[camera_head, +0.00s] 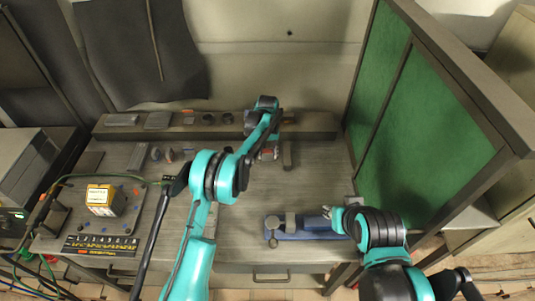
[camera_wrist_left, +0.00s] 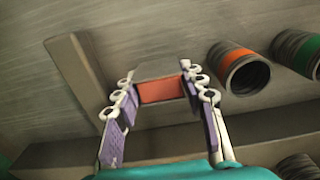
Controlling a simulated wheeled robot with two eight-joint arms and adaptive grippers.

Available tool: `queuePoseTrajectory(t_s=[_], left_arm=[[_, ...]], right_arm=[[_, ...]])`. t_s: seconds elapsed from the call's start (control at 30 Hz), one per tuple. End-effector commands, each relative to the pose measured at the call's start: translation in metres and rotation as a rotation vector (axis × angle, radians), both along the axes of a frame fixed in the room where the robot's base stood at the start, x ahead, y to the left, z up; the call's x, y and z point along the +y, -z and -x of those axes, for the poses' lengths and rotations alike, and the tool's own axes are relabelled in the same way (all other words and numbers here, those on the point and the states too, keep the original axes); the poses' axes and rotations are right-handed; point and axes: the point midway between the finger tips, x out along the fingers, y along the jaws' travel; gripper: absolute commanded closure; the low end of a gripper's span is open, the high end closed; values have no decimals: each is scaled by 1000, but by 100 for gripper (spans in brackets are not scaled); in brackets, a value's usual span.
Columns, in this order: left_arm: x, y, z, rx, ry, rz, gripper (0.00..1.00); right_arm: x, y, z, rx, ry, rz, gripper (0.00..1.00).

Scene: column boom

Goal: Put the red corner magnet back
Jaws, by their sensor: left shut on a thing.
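My left gripper (camera_head: 268,154) is over the back of the grey bench, in front of the raised back ledge. In the left wrist view its two fingers (camera_wrist_left: 166,95) are shut on a red block with a grey top, which looks like the red corner magnet (camera_wrist_left: 162,90). In the head view only a small patch of red shows at the fingertips. My right gripper (camera_head: 331,213) is low at the right, beside a blue vise (camera_head: 304,226). Its fingers are too small there to tell open from shut.
The back ledge (camera_head: 310,123) holds grey blocks and dark cylinders. A grey bar (camera_head: 287,154) is close to my left gripper. A green-panelled partition (camera_head: 430,130) bounds the right.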

Motion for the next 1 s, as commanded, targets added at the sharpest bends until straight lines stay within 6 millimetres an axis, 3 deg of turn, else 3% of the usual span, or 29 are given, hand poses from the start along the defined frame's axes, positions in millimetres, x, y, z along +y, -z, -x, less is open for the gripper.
queuePoseTrajectory(t_s=[0.3,0.33,0.4,0.77,1.0], left_arm=[[0,4,0,0,0,0,100],[0,3,0,0,0,0,52],[0,3,0,0,0,0,39],[0,-2,0,0,0,0,39],[0,-45,0,0,0,0,39]], right_arm=[[0,4,0,0,0,0,70],[0,3,0,0,0,0,70],[0,2,0,0,0,0,70],[0,-2,0,0,0,0,70],[0,-8,0,0,0,0,70]])
